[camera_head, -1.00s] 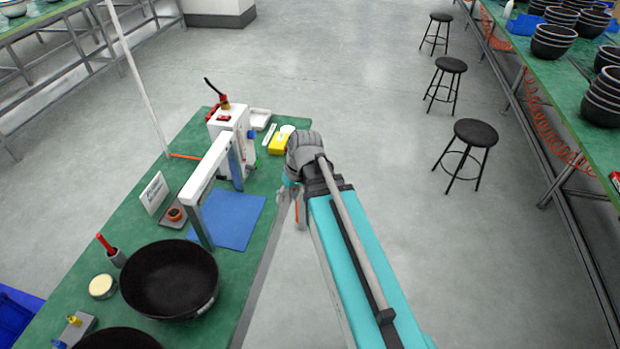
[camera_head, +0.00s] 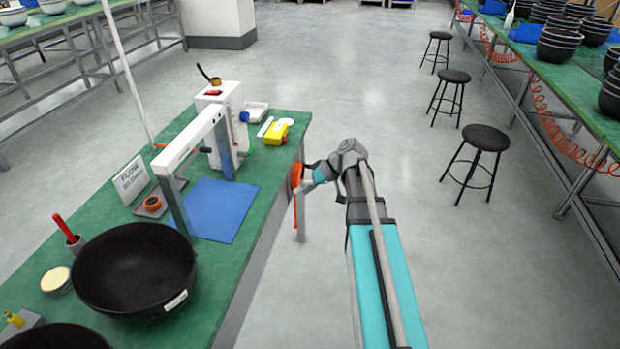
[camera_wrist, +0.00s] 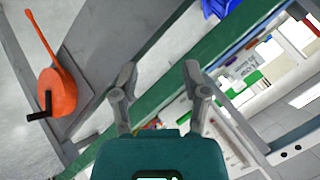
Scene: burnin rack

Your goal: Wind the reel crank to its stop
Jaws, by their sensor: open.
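The orange reel (camera_wrist: 58,92) sits at the left of the wrist view, on the grey frame beside the green bench. Its black crank (camera_wrist: 42,106) sticks out on its left side, and a thin orange bar runs up from it. In the head view the reel (camera_head: 297,174) shows at the bench's right edge, just left of my wrist; its crank cannot be made out there. My gripper (camera_wrist: 159,76) is open, with nothing between its fingers. In the wrist view the reel lies to the left of both fingers, apart from them.
The green bench (camera_head: 262,165) carries a white press-like stand (camera_head: 228,112), a blue mat (camera_head: 215,208), black bowls (camera_head: 136,268) and a yellow item (camera_head: 277,133). Stools (camera_head: 479,140) and another bench stand at the right. The floor between is clear.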

